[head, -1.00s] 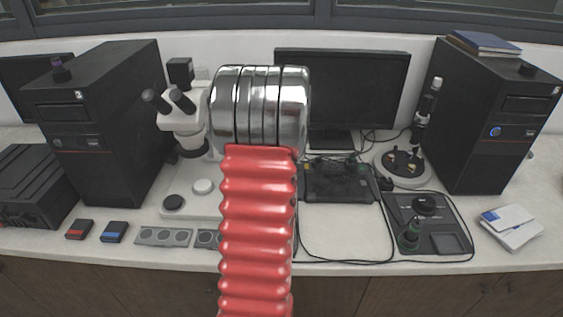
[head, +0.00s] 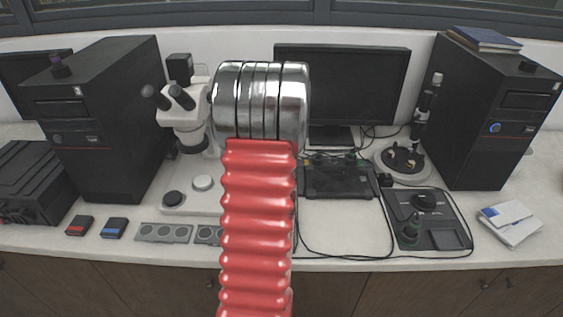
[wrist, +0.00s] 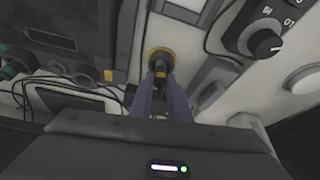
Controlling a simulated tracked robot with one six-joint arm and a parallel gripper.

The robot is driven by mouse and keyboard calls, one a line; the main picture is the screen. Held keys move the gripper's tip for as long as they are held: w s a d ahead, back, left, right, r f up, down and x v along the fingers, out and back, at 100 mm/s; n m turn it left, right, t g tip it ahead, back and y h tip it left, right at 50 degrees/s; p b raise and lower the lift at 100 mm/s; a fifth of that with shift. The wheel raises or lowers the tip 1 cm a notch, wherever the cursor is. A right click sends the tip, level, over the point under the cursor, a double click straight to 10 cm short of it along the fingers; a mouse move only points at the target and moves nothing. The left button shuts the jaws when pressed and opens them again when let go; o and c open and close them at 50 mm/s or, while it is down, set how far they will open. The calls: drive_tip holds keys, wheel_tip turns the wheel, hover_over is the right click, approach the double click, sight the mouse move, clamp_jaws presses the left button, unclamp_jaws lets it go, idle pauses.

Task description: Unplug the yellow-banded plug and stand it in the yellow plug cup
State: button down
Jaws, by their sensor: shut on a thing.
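In the wrist view my gripper (wrist: 163,98) is shut on a dark plug with yellow on it (wrist: 160,74). The plug lies between the two fingertips, and most of its body is hidden by them. Just beyond the tips is a dark round opening with a yellow rim (wrist: 160,55). I cannot tell whether this is the socket or the yellow plug cup, nor whether the plug touches it. In the head view my red and chrome arm hides the gripper and plug.
In the wrist view a black knob panel (wrist: 262,38) is at upper right, and cables run on both sides. In the head view a microscope (head: 186,112), monitor (head: 345,85) and two black towers (head: 105,115) (head: 493,115) line the bench. Bare worktop (head: 340,228) shows right of my arm.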

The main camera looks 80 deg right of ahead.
drive_tip(key=shift+f, duration=0.3)
drive_tip(key=c, duration=1.6)
unclamp_jaws()
drive_tip(key=shift+o, duration=0.4)
drive_tip(key=o, duration=0.5)
drive_tip(key=shift+r, duration=0.15)
drive_tip(key=shift+r, duration=3.65)
